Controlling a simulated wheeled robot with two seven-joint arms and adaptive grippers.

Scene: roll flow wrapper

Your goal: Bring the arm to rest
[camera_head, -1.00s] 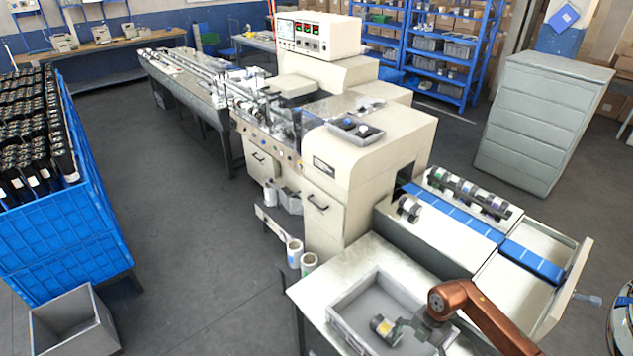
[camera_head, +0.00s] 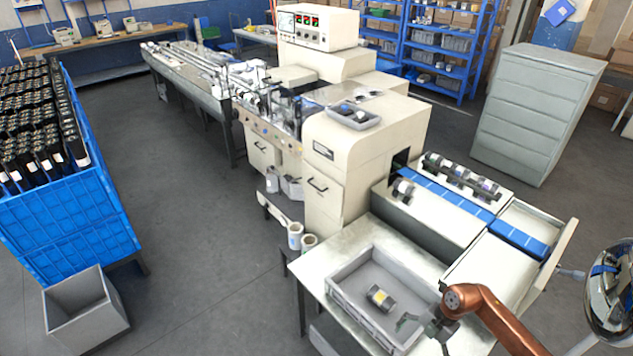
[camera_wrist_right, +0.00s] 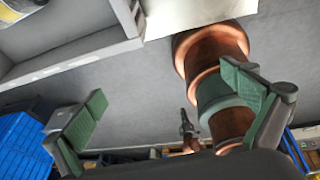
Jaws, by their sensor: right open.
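My right gripper (camera_head: 424,333) is at the near right rim of the grey tray (camera_head: 352,325), at the end of my copper arm. In the wrist view its green-padded fingers (camera_wrist_right: 168,106) stand wide apart with nothing between them. One roll (camera_head: 381,298), yellowish with dark ends, lies in the tray, clear of the gripper. Part of the tray wall (camera_wrist_right: 75,55) crosses the upper left of the wrist view, with a piece of the roll at the corner. My left gripper is not in view.
The tray stands on a metal table (camera_head: 322,262) beside the cream wrapping machine (camera_head: 355,150). A blue crate (camera_head: 70,225) and an empty grey bin (camera_head: 85,310) stand left. Floor between is clear.

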